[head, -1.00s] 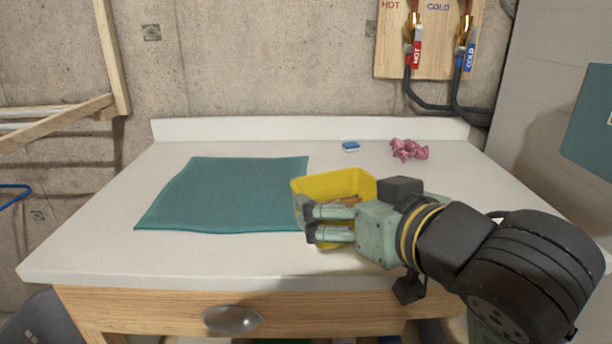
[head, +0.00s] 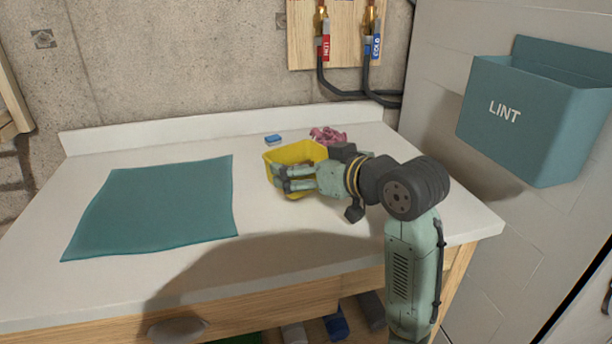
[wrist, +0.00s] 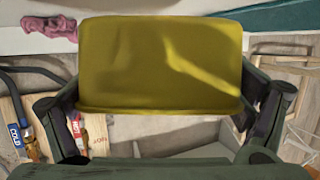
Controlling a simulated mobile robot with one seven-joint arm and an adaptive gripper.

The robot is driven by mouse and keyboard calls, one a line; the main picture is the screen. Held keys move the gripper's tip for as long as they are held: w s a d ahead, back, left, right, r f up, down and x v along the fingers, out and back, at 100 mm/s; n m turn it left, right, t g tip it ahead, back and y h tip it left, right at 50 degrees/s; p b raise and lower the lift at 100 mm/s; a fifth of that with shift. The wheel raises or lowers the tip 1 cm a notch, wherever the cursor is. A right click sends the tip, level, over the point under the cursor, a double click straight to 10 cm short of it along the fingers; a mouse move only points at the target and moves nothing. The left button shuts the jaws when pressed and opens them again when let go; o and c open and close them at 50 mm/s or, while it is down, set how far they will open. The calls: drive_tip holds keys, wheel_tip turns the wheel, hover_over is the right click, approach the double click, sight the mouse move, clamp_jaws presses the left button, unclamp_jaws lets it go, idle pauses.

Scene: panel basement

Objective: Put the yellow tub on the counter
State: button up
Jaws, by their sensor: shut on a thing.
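The yellow tub (head: 300,152) is in my gripper (head: 278,179), over the right half of the white counter (head: 262,215). In the wrist view the tub (wrist: 160,62) fills the middle, with a finger at each side of it; the gripper (wrist: 163,122) is shut on it. The fingers hide part of the tub's near side in the head view. Whether its base touches the counter I cannot tell.
A teal mat (head: 160,205) lies on the counter's left. A blue sponge-like block (head: 273,139) and a pink crumpled thing (head: 327,135) lie behind the tub. A teal LINT bin (head: 530,120) hangs on the right wall. Bare counter lies between mat and tub.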

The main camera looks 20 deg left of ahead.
drive_tip(key=shift+f, duration=1.75)
drive_tip(key=shift+f, duration=0.1)
drive_tip(key=o, duration=0.7)
drive_tip(key=shift+f, duration=0.15)
drive_tip(key=shift+o, duration=0.5)
drive_tip(key=shift+r, duration=0.2)
